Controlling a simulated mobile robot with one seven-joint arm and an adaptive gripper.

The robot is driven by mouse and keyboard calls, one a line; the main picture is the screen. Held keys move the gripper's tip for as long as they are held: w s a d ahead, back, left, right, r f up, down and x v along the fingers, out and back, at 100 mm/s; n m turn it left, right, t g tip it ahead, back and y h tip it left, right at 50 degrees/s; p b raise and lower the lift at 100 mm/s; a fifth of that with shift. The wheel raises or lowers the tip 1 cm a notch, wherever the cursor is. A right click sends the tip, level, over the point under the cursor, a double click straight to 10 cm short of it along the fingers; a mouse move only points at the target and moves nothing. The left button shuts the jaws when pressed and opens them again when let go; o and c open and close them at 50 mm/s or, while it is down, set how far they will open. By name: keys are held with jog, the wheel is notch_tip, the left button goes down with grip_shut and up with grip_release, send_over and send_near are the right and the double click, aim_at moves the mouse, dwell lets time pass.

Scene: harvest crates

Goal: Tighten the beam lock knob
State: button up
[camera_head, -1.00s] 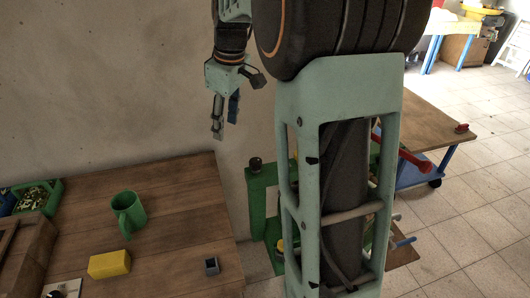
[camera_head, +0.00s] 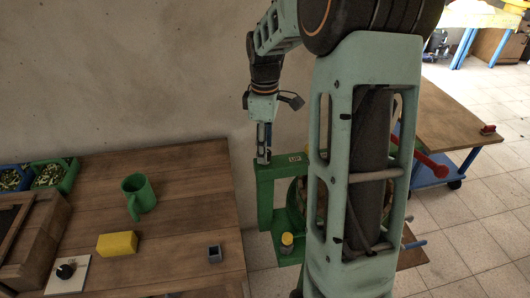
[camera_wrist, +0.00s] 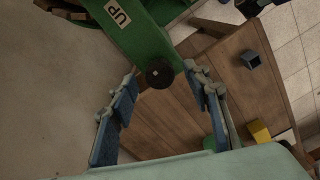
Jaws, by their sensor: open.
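The dark round knob (camera_wrist: 159,74) sits at the end of the green beam (camera_wrist: 133,32) marked UP, seen in the wrist view. The green beam (camera_head: 284,166) also shows in the head view, as the top of a green stand beside the wooden table. My gripper (camera_head: 263,160) points down over the beam's left end and hides the knob there. In the wrist view my gripper (camera_wrist: 160,75) is open, with one finger on each side of the knob and gaps between. I cannot tell whether the fingertips reach down to the knob's height.
On the wooden table (camera_head: 180,185) are a green mug (camera_head: 138,196), a yellow block (camera_head: 117,244), a small grey box (camera_head: 214,254) and a black dial on a white plate (camera_head: 68,275). Bins (camera_head: 55,175) stand at left. A wall rises behind my gripper.

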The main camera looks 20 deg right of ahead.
jog(key=shift+f, duration=1.3)
jog(key=c, duration=1.2)
